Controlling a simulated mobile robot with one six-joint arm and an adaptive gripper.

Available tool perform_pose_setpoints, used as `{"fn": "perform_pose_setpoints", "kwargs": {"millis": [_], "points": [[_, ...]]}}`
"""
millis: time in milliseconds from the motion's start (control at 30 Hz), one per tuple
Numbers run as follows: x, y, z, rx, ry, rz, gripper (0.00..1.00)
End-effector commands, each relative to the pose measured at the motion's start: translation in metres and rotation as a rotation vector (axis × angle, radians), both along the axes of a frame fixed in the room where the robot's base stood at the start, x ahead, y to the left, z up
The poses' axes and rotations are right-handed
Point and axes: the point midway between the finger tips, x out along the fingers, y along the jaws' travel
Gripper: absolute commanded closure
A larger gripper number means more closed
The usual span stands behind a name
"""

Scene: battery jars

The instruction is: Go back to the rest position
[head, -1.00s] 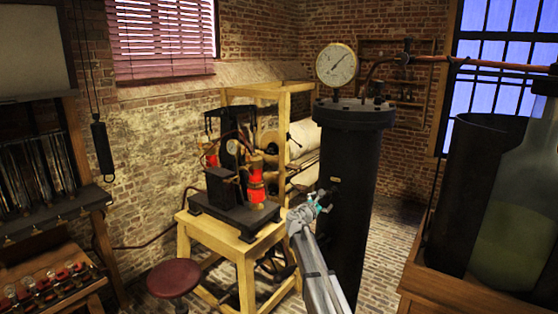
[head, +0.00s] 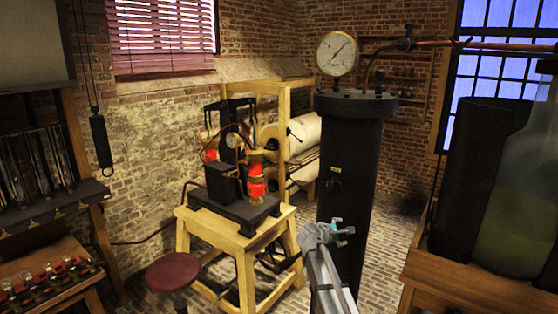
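My gripper (head: 343,231) is at the end of my grey arm (head: 328,276), low in the middle of the head view. It is in front of the lower part of a tall black cylinder (head: 345,150) and points to the right. Its teal-tipped fingers look spread apart, with nothing seen between them. I cannot tell from this view how far it is from the cylinder.
A wooden stand (head: 245,243) with a black and red apparatus (head: 238,172) is left of my arm. A red stool (head: 173,273) is in front of it. A wooden crate (head: 480,290) with a large glass jar (head: 520,200) is at the right. Brick floor shows between.

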Motion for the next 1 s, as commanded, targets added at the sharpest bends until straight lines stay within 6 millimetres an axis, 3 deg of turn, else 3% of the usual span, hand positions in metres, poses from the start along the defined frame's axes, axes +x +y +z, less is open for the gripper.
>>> {"fn": "perform_pose_setpoints", "kwargs": {"millis": [33,267,600,800,1000], "points": [[-0.024,-0.006,-0.023,0.080,-0.010,-0.048,0.00],[-0.105,-0.016,-0.096,0.459,-0.047,-0.298,0.00],[-0.227,0.005,-0.188,0.944,-0.031,-0.720,0.00],[-0.292,0.031,-0.224,1.160,0.019,-0.967,0.00],[-0.328,0.050,-0.238,1.275,0.067,-1.122,0.00]]}}
